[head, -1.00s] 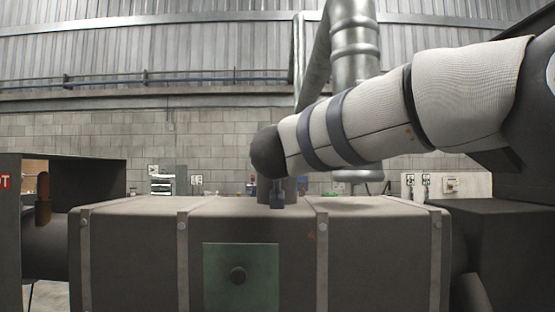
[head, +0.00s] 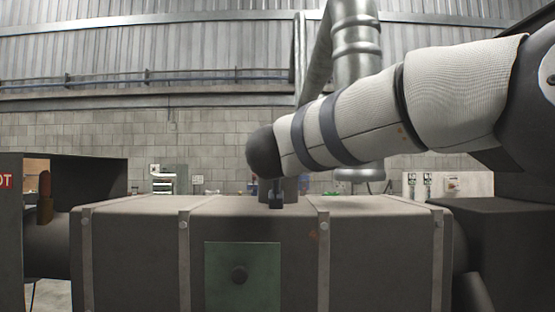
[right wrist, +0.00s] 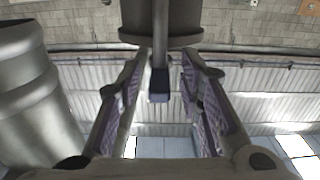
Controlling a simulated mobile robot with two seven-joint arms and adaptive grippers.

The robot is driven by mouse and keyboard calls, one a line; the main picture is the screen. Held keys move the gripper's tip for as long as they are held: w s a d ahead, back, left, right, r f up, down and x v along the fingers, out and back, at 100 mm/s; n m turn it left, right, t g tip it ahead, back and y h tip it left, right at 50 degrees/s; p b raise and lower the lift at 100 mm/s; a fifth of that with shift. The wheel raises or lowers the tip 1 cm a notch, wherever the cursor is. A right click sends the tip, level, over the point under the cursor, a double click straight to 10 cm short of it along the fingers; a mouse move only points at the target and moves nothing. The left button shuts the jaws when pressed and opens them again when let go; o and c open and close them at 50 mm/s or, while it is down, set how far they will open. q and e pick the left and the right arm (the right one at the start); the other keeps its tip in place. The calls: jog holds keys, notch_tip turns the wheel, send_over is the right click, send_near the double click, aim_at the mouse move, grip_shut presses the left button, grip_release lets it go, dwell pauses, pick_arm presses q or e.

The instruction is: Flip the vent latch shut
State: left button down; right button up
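In the right wrist view, which looks upside down, a dark lever with a bluish end, the vent latch (right wrist: 159,83), sticks out from a dark flanged vent cylinder (right wrist: 161,18). My right gripper (right wrist: 164,58) is open, with a finger on each side of the latch. A gap shows on both sides, so the fingers appear not to grip it. In the head view, my right forearm hides the gripper. A stubby cylinder (head: 291,187) shows below the forearm on the box top; a small dark part in front is unclear. My left gripper is not in view.
The long dark box (head: 130,250) with light straps and a green plate (head: 258,270) fills the front. A dark open-sided housing (head: 80,172) stands at the left. A large silver duct (head: 355,60) rises behind my right arm.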

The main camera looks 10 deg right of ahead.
jog(key=v, duration=1.2)
